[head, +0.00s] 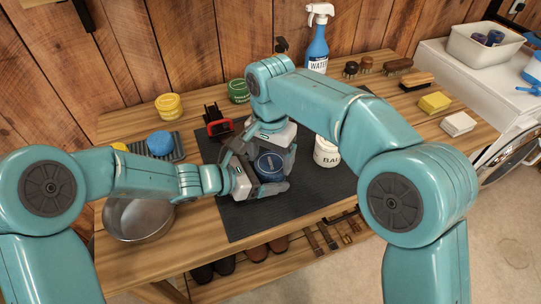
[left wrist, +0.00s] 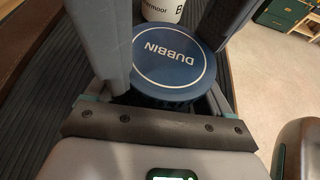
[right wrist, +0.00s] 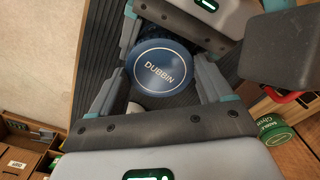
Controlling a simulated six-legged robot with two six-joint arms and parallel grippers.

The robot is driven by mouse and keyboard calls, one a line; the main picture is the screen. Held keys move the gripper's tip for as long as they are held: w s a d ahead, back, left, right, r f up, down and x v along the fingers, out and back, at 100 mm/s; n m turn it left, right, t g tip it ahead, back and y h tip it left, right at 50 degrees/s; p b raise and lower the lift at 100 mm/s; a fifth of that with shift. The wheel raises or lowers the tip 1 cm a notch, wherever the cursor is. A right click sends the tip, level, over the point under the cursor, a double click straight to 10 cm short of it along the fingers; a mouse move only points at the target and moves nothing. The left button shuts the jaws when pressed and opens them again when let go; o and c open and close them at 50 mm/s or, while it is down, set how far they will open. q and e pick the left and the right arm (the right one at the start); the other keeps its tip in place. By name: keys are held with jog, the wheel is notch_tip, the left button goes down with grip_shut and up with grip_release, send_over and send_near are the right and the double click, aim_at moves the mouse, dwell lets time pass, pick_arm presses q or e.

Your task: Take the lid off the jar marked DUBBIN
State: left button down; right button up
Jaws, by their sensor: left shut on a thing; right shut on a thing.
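The jar marked DUBBIN has a round blue lid (head: 269,164) and stands on the dark mat (head: 318,190). The lid's lettering reads clearly in the left wrist view (left wrist: 172,55) and in the right wrist view (right wrist: 160,68). My left gripper (head: 272,182) comes in from the left and is shut on the jar, one finger on each side. My right gripper (head: 268,150) reaches down from behind and is shut on the lid, its fingers on opposite sides. The lid looks level and seated on the jar. The fingers hide most of the jar's body.
A white jar (head: 327,152) stands close on the right. A dark stand with a red part (head: 220,127) and a green tin (head: 238,91) are behind on the left. A metal bowl (head: 138,220) is at the left. The front of the mat is clear.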

jog(key=o, duration=1.1)
notch_tip(320, 180, up, 4)
jog(key=shift+r, duration=0.25)
notch_tip(320, 180, up, 3)
jog(key=m, duration=0.3)
jog(key=shift+r, duration=0.1)
notch_tip(320, 180, down, 8)
jog(key=shift+r, duration=0.1)
